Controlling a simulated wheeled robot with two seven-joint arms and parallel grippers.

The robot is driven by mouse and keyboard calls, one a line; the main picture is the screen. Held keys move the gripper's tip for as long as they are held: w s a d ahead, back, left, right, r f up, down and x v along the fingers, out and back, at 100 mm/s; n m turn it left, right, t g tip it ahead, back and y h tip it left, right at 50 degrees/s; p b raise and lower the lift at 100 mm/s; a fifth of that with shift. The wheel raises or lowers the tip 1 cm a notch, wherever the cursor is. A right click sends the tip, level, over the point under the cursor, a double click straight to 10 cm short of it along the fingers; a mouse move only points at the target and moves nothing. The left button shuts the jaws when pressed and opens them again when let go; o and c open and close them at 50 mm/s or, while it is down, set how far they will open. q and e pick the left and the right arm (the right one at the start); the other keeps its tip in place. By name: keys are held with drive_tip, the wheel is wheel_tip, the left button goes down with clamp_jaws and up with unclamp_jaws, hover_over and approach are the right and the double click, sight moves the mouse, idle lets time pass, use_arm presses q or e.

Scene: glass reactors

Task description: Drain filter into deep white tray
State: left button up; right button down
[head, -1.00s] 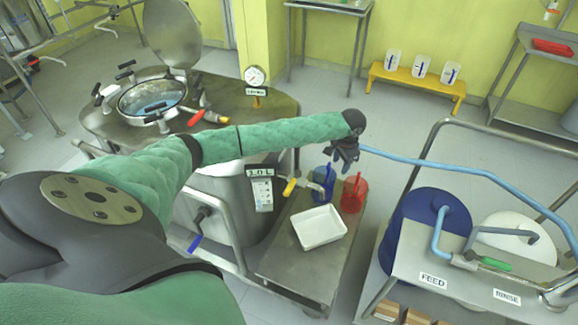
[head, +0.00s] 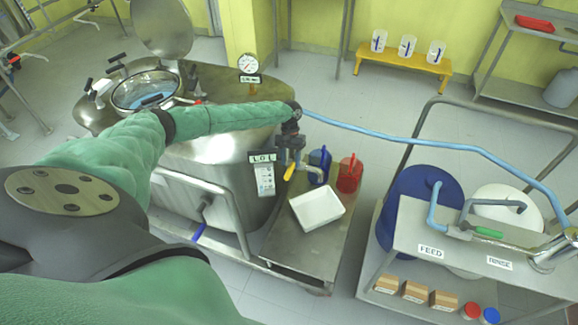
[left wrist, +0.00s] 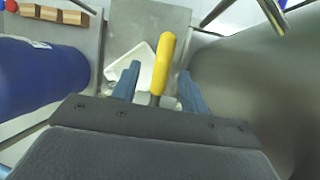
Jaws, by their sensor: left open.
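The filter is a large steel vessel (head: 222,190) with an open lid and a display plate on its side. Its drain valve has a yellow handle (head: 289,172), which also shows in the left wrist view (left wrist: 163,62). The deep white tray (head: 317,208) stands on a low metal cart below and right of the valve; part of it shows in the left wrist view (left wrist: 128,66). My left gripper (head: 291,158) is at the valve. In the left wrist view its blue fingers (left wrist: 157,88) are open, one on each side of the yellow handle. My right gripper is not in view.
A blue jug (head: 319,166) and a red jug (head: 349,174) stand behind the tray on the cart (head: 303,250). At right are a blue drum (head: 408,205) and a frame with FEED and RINSE labels. A light-blue hose runs behind my left wrist.

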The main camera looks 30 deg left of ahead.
sight(289, 170)
use_arm(q)
drive_tip(key=shift+s+f+p, duration=0.5)
drive_tip(key=shift+s+f, duration=0.5)
drive_tip(key=shift+f, duration=0.1)
drive_tip(key=shift+w+d+f, duration=0.1)
drive_tip(key=shift+d+f, duration=0.2)
drive_tip(key=shift+f, duration=0.35)
drive_tip(key=shift+a, duration=0.1)
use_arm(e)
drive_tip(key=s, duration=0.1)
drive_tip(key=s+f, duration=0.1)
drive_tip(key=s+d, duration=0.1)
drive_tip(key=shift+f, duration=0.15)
use_arm(q)
drive_tip(key=shift+r, duration=0.1)
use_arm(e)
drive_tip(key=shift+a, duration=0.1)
use_arm(q)
clamp_jaws()
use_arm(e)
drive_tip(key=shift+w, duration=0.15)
